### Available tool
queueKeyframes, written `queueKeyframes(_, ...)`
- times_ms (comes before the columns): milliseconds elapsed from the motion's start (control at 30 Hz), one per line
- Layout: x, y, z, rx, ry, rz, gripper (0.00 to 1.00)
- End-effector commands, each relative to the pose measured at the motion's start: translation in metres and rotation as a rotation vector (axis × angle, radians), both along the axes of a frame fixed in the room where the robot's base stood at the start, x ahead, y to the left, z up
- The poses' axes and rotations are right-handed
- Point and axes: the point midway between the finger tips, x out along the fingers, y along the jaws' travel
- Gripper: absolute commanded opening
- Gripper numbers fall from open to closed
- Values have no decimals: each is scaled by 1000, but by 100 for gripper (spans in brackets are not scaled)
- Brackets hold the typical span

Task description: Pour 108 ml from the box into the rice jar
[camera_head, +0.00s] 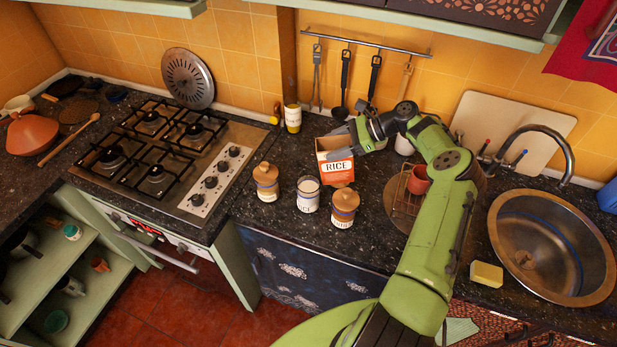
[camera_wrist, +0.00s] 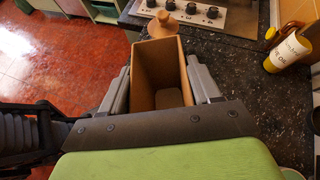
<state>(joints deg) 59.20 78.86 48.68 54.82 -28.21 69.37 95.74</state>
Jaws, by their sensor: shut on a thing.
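My gripper (camera_head: 345,142) is shut on the orange and white box (camera_head: 335,168) marked RICE. In the wrist view the fingers (camera_wrist: 160,72) press on two opposite sides of the open-topped box (camera_wrist: 152,48). The box looks about upright; I cannot tell whether it touches the counter. Its inside is brown, and the amount of rice in it is unclear. A glass jar with no lid (camera_head: 308,196) and pale contents stands in front of the box, slightly left. Jars with wooden lids stand to its left (camera_head: 266,184) and right (camera_head: 344,210). Their labels are too small to read surely.
The stove (camera_head: 165,150) is at left, and a yellow and white container (camera_head: 293,118) stands behind the jars. A wire rack (camera_head: 405,200) with a red-brown cup (camera_head: 418,180) is right of the box. The sink (camera_head: 552,247) and a yellow sponge (camera_head: 486,274) are farther right.

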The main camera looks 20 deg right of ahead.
Motion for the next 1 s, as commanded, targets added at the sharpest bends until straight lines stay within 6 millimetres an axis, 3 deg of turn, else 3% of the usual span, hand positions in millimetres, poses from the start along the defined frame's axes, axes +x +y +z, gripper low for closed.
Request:
queueKeyframes(300, 5, -23, -31, 187, 21, -4, 0)
queueKeyframes(567, 4, -21, -19, 172, 20, 1, 0)
queueKeyframes(833, 4, -20, 15, 172, 20, 1, 0)
queueKeyframes(1000, 4, -20, 22, 171, 20, 1, 0)
